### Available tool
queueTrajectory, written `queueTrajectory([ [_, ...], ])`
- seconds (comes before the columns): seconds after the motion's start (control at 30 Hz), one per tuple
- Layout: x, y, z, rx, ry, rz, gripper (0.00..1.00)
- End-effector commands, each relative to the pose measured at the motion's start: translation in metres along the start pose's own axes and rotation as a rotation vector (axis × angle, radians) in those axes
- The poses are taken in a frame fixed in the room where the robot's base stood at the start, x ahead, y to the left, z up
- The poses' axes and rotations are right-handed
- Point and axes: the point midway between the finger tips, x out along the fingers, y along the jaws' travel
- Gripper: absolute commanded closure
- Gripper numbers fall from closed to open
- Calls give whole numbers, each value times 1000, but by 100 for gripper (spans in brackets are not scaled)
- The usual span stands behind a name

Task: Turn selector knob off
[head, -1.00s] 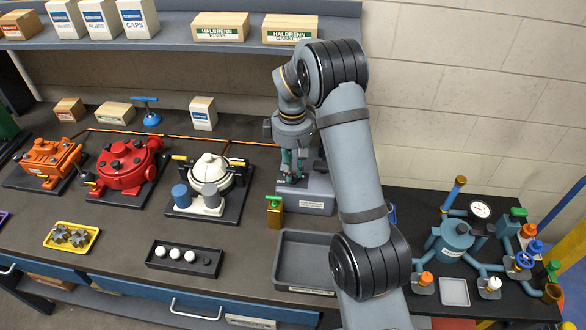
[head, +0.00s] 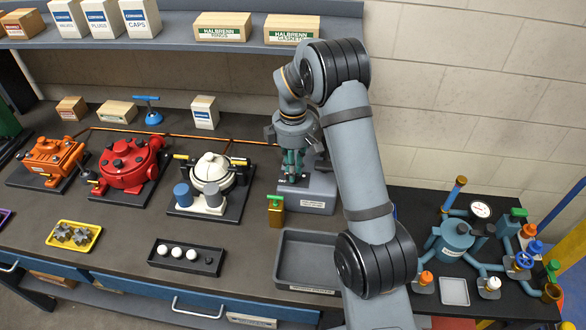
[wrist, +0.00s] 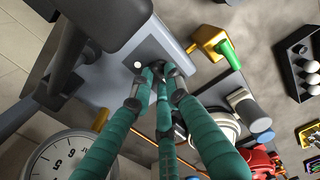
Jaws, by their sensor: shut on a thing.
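A grey control box (head: 318,190) stands at the back of the bench, right of the white motor, partly hidden behind my arm. My gripper (head: 292,178) points down at its top. In the wrist view, my gripper's teal fingers (wrist: 160,72) meet on a small dark selector knob (wrist: 157,67) on the box's dark plate. The fingers cover most of the knob, so I cannot tell which way it points. A small white round spot (wrist: 138,65) is beside it on the plate.
A brass padlock-like block with a green top (head: 276,212) stands just left of the box. An empty grey tray (head: 306,262) is in front. Red (head: 128,168), orange and white (head: 212,172) motors stand left. A dial gauge (wrist: 62,158) shows in the wrist view.

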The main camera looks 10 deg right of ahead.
Motion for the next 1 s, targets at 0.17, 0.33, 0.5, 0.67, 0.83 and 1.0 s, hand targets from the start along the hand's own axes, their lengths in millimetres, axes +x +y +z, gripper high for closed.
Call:
queueTrajectory([
  [0.17,-1,1,-1,-5,1,5,100],
  [0.33,-1,1,-1,-4,1,4,79],
  [0.5,0,1,0,-3,0,3,69],
  [0.67,0,0,0,-2,0,2,66],
  [0.83,-1,0,0,-1,0,1,66],
  [1.0,-15,1,-1,-2,2,5,66],
])
